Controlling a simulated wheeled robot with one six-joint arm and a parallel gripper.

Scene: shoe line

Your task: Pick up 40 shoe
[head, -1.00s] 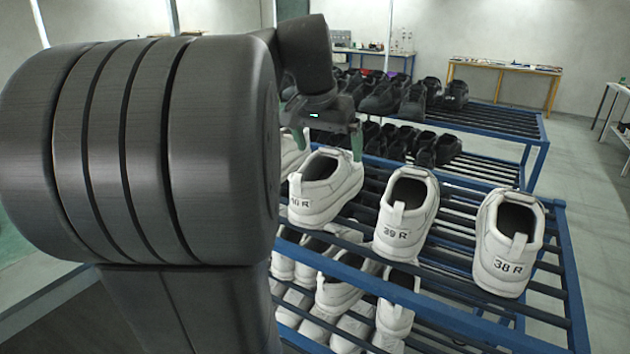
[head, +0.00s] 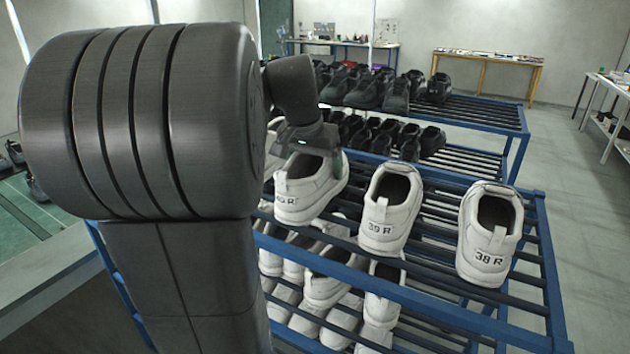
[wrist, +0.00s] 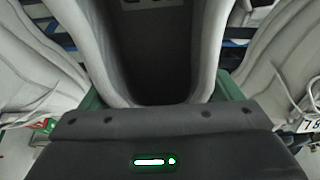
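The 40 shoe (head: 308,190) is white and stands on the upper tier of the near rack, heel toward me. Its label reads "40 R", with the first digit partly covered by my arm. My gripper (head: 313,155) is low over the shoe's opening. In the wrist view the shoe's dark opening (wrist: 155,55) fills the middle. My green fingers show on either side of its collar, spread wide; their tips are hidden, and I cannot tell whether they touch it. The shoe rests on the bars.
White shoes marked 39 R (head: 390,210) and 38 R (head: 490,235) stand to the right on the blue-framed rack (head: 400,290). Another white shoe is close on the left, mostly hidden by my arm. More white shoes fill the tier below. Black shoes (head: 365,88) stand on a rack behind.

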